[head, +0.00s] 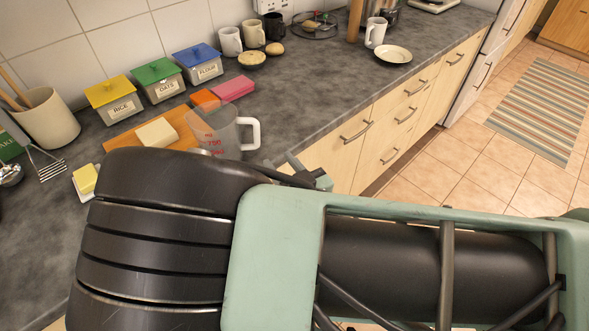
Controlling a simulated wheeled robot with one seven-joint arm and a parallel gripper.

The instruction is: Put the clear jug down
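The clear jug (222,127), with red markings on its side and a white handle on the right, is upright by the front of the dark counter. My arm crosses in front and hides its base, so I cannot tell whether it rests on the counter or is held above it. My gripper's fingers are hidden behind my arm. A small green and grey part of my arm shows just right of and below the jug handle. Whether my gripper is open or shut on the jug does not show.
An orange board (127,138) with a pale block (157,132) lies left of the jug. Behind are a pink block (233,89) and tins labelled rice (116,106), oats (163,89) and flour (205,71). The counter (315,85) right of the jug is mostly clear.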

